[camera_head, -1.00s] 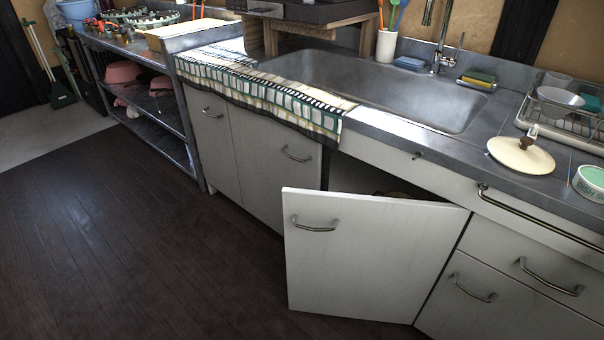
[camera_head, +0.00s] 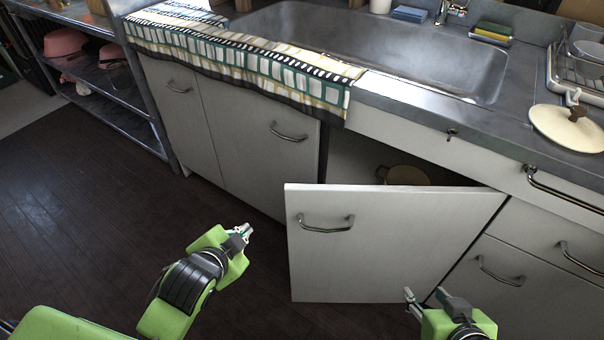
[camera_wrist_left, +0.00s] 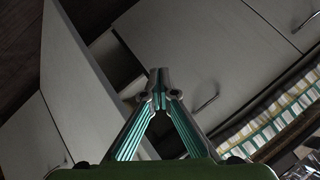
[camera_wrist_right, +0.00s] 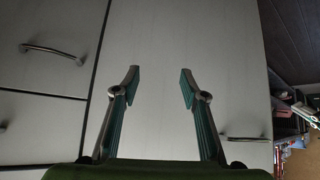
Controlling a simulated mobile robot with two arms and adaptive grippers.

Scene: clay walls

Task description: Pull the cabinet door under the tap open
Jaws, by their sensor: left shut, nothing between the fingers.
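The white cabinet door (camera_head: 375,250) under the sink stands swung out, hinged on its right, with its handle (camera_head: 327,224) near the upper left corner. Behind it the dark cabinet inside shows a pot (camera_head: 406,175). My left gripper (camera_head: 247,230) is shut and empty, left of the door's free edge and apart from it. In the left wrist view its fingertips (camera_wrist_left: 159,72) meet, with the door (camera_wrist_left: 85,90) at the left. My right gripper (camera_head: 424,293) is open and empty near the door's lower right; its spread fingers (camera_wrist_right: 160,75) show in the right wrist view.
Closed white cabinet doors (camera_head: 255,135) stand to the left and drawers (camera_head: 540,255) to the right. A patterned towel (camera_head: 240,58) hangs over the counter edge. A steel shelf (camera_head: 110,100) stands far left. The dark floor (camera_head: 100,230) at left is clear.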

